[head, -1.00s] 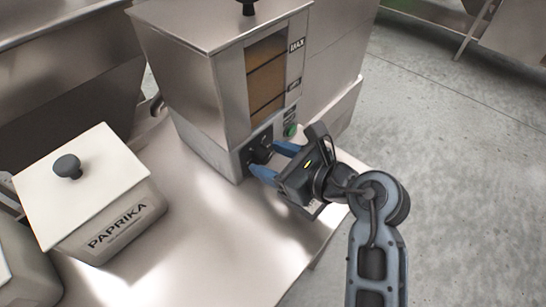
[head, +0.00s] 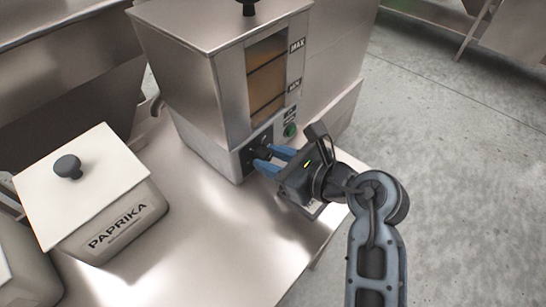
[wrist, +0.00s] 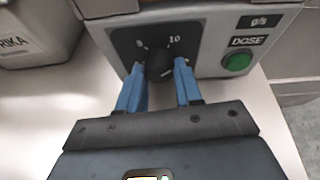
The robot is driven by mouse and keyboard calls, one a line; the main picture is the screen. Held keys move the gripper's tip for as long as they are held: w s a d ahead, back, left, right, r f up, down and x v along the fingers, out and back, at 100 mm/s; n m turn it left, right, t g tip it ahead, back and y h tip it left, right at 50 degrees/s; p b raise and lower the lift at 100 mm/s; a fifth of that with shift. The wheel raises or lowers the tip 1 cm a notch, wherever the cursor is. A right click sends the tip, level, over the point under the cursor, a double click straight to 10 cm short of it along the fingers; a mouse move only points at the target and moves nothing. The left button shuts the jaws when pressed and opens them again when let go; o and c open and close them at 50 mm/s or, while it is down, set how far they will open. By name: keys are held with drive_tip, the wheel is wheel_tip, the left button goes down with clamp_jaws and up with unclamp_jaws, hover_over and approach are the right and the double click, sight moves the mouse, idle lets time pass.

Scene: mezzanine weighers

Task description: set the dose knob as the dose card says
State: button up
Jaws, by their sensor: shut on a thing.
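The dose knob (wrist: 159,66) is a black dial on a dark plate on the front of the steel weigher (head: 215,105). In the wrist view the numbers 5 and 10 and some tick marks show above it. My gripper (wrist: 160,74) has its two blue fingers on either side of the knob, shut on it. In the head view my gripper (head: 266,160) reaches the knob from the right, and the fingers partly hide it. The knob's exact setting is hard to read. No dose card can be made out in these views.
A green button (wrist: 237,62) sits right of the knob, under a DOSE label. A paprika bin (head: 125,225) with a white knobbed lid stands at left on the steel table (head: 200,265). The table's front middle is clear. Grey floor lies to the right.

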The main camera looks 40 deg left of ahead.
drive_tip(key=shift+r+p, duration=0.1)
drive_tip(key=shift+p, duration=0.3)
drive_tip(key=shift+w+r+m+g+p, duration=0.1)
drive_tip(key=shift+m+g+p, duration=0.4)
drive_tip(key=shift+m+p, duration=0.5)
drive_tip(key=shift+w+d+m+g+p, duration=0.1)
drive_tip(key=shift+m+g+p, duration=0.55)
drive_tip(key=shift+p, duration=0.45)
drive_tip(key=m+g, duration=0.1)
drive_tip(key=m, duration=0.1)
drive_tip(key=m+g+y+p, duration=0.1)
drive_tip(key=m, duration=0.1)
drive_tip(key=shift+f+g, duration=0.25)
drive_tip(key=shift+f, duration=0.15)
drive_tip(key=o, duration=1)
drive_tip(key=shift+o, duration=0.2)
